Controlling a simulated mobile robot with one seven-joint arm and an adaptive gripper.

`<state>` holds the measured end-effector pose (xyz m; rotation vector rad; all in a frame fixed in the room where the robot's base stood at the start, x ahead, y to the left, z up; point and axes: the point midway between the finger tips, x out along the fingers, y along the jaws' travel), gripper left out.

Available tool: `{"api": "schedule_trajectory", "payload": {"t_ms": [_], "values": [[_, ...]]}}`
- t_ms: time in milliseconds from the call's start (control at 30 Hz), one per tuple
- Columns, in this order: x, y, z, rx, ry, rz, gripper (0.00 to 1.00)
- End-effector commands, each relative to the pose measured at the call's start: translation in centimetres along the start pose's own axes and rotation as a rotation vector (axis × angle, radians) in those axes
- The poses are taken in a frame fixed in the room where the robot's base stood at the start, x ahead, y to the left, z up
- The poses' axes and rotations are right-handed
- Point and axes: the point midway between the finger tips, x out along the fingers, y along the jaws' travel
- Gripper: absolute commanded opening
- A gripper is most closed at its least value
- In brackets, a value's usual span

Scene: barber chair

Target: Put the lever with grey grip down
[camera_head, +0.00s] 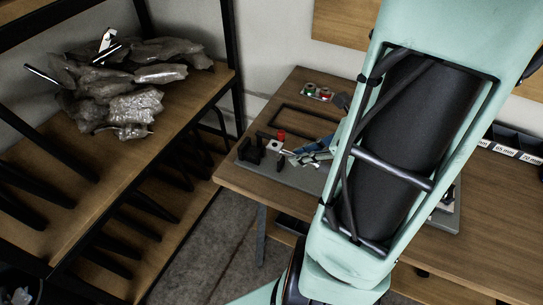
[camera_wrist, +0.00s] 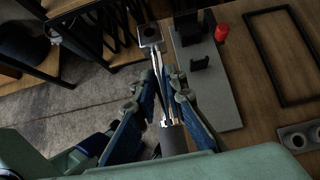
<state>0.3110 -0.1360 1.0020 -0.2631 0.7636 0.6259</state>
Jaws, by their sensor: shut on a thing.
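The lever (camera_wrist: 156,62) shows in the wrist view as a thin metal rod. My gripper (camera_wrist: 164,94) is shut on the lever, with a blue-padded finger on each side. In the head view my gripper (camera_head: 314,152) is low over the table beside the pale block (camera_head: 273,146). My arm hides much of the scene to the right there.
A grey base plate (camera_wrist: 205,82) carries a black bracket (camera_wrist: 196,48). A red knob (camera_wrist: 222,32) and a dark rectangular frame (camera_wrist: 282,55) are nearby on the wooden table (camera_head: 240,177). A shelf (camera_head: 190,105) with plastic bags (camera_head: 130,100) stands left, across a floor gap.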

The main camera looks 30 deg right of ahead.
Motion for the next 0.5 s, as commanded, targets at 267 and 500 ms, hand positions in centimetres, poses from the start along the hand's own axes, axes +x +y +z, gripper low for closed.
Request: {"api": "schedule_trajectory", "payload": {"t_ms": [267,500], "values": [[5.8,-3.2,1.3,-0.005,-0.002,0.005,0.0],[10.6,-5.8,1.5,-0.002,-0.001,0.002,0.0]]}}
